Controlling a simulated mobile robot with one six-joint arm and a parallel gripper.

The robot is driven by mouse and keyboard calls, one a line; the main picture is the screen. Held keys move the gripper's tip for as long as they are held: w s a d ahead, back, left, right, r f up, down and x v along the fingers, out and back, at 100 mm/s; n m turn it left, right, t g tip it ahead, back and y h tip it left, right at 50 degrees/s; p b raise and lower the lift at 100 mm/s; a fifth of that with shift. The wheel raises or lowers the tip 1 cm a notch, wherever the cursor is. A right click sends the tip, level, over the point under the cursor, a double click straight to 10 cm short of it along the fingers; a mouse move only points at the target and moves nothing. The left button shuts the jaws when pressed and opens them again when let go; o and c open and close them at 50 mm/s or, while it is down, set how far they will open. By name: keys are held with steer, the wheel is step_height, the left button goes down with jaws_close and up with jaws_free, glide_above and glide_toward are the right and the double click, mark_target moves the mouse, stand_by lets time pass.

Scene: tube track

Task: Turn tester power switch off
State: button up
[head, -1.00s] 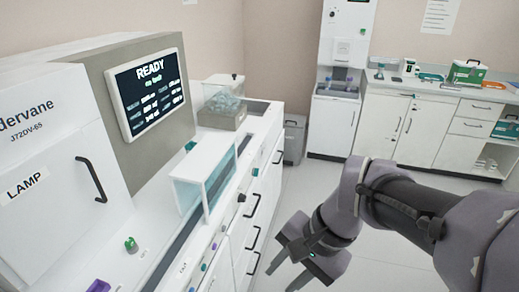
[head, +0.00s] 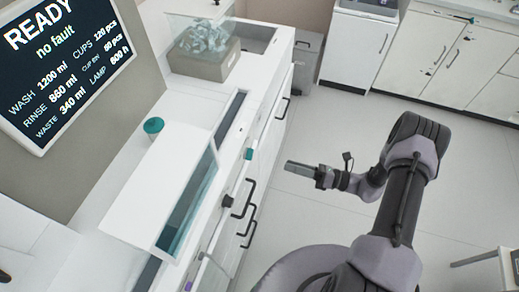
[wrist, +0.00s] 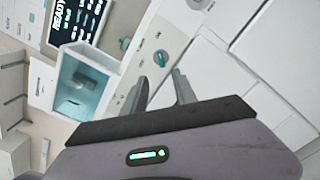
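The tester is the white and grey machine, with its screen (head: 62,62) reading READY and no fault; the screen is also partly seen in the wrist view (wrist: 78,20). In the wrist view a small green knob (wrist: 160,58), likely the power switch, sits on the white panel with small labels beside it that I cannot read. My gripper (wrist: 158,85) is open there, its two fingers apart and empty, with the knob seen beyond their tips.
A white cover with a clear teal front (head: 165,185) stands on the counter. Behind it is a teal cap (head: 153,125). A bin of clear items (head: 205,62) is farther back. Dark handles (head: 244,198) stick out from the drawers. The floor (head: 330,225) is open.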

mark_target(249, 154)
steer(key=b+x, duration=0.1)
steer(key=x, duration=1.1)
steer(key=shift+a+b, duration=0.15)
steer(key=shift+b, duration=0.15)
steer(key=shift+w+f, duration=0.1)
steer(key=shift+w, duration=0.05)
steer(key=shift+c, duration=0.2)
jaws_close()
